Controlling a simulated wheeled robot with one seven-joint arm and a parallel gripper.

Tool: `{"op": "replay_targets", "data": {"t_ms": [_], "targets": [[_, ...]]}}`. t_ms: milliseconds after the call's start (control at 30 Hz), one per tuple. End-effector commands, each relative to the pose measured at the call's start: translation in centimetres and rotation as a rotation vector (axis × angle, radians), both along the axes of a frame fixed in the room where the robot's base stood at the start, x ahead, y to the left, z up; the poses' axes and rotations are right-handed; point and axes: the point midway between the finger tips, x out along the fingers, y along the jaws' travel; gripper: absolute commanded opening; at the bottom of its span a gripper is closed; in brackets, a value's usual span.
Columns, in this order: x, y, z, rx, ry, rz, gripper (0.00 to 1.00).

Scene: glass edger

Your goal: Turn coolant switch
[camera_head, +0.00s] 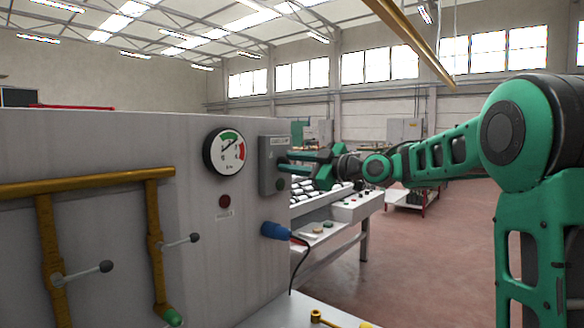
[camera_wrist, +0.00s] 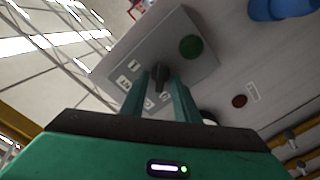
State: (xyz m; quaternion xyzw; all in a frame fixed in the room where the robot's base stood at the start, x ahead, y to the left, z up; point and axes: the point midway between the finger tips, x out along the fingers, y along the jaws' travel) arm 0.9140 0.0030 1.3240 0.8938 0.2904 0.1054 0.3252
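The coolant switch is a black rotary knob (camera_wrist: 161,74) on a grey control box (camera_wrist: 140,52) with small white position labels beside it. The box (camera_head: 267,150) also shows in the head view, mounted at the right end of the grey machine panel. My gripper (camera_wrist: 160,86) is at the box front, its two green fingers apart on either side of the knob. Narrow gaps seem to show between fingers and knob; I cannot tell whether either finger touches. In the head view my gripper (camera_head: 288,163) reaches the box from the right, and the knob is hidden there.
A green button (camera_wrist: 191,46) sits on the same box. The panel carries a pressure gauge (camera_head: 225,153), a red button (camera_head: 224,201), a blue plug (camera_head: 275,231) with a hanging cable, and brass pipes with levers (camera_head: 90,270). A roller conveyor (camera_head: 330,205) stands behind my gripper.

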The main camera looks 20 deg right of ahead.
Motion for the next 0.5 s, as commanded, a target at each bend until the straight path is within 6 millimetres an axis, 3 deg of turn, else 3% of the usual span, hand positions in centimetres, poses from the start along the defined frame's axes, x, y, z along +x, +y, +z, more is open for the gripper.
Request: {"op": "replay_targets", "data": {"t_ms": [300,433,500], "targets": [[0.23,0.15,-0.02,0.000,0.000,0.000,0.28],[0.22,0.14,-0.02,0.000,0.000,0.000,0.00],[0.22,0.14,-0.01,0.000,0.000,0.000,0.00]]}}
